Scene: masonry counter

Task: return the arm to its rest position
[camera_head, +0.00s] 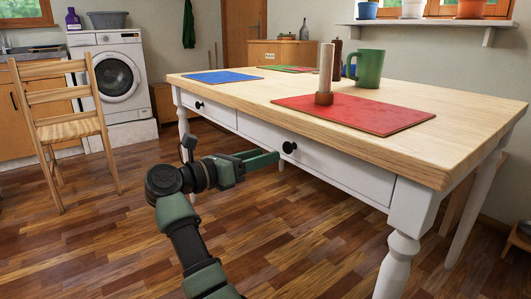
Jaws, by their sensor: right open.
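My right arm (183,235) comes up from the bottom edge, left of the middle, in green and black. It bends at a round black joint, and its gripper (268,159) points right. The gripper is open, with no object seen between its green fingers. The fingertips are close to the black knob (289,147) on the front drawer (320,160) of the table. I cannot tell whether they touch it. That drawer looks closed. My left gripper is out of view.
A chair (70,130) and a washing machine (120,80) stand at left. The floor between is clear.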

